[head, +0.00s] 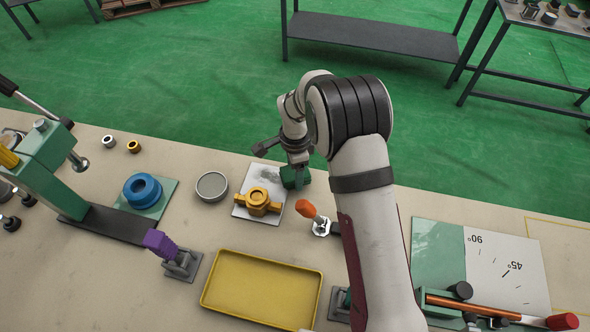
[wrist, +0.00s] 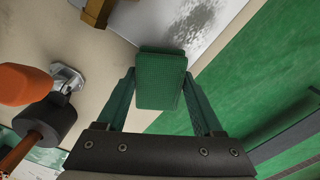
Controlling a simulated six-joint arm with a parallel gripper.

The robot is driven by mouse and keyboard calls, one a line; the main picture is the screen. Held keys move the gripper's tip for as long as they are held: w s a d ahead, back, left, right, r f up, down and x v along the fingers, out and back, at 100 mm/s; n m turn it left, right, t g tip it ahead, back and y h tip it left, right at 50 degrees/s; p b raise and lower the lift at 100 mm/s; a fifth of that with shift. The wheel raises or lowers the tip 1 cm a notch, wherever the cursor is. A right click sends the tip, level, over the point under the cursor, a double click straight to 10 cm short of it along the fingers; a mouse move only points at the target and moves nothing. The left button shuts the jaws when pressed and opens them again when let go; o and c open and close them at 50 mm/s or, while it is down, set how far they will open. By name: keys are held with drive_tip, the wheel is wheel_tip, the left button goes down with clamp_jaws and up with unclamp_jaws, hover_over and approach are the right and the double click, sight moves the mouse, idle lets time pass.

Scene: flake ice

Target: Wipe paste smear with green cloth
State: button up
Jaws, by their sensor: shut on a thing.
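My gripper (head: 296,170) is shut on the green cloth (head: 295,182), at the right edge of a white plate (head: 245,211). In the wrist view the cloth (wrist: 160,82) is a folded block between the two green fingers of my gripper (wrist: 160,88). The paste smear (head: 269,174) is a grey, blotchy patch on the far part of the plate, left of the cloth. In the wrist view the smear (wrist: 192,22) lies just beyond the cloth's far edge. I cannot tell whether the cloth touches the plate.
A brass fixture (head: 257,201) stands on the plate, nearer than the smear. An orange-handled clamp (head: 318,224) stands to the right. A round grey dish (head: 211,186) is left of the plate, and a yellow tray (head: 262,289) lies nearer. The table's far edge runs close behind my gripper.

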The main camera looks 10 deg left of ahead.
sight(261, 173)
drive_tip(key=shift+f, duration=0.25)
idle(0.3)
drive_tip(key=shift+a, duration=2.3)
drive_tip(key=shift+a, duration=2.35)
drive_tip(key=shift+a, duration=0.1)
drive_tip(key=shift+a, duration=2.2)
drive_tip(key=shift+d, duration=2.35)
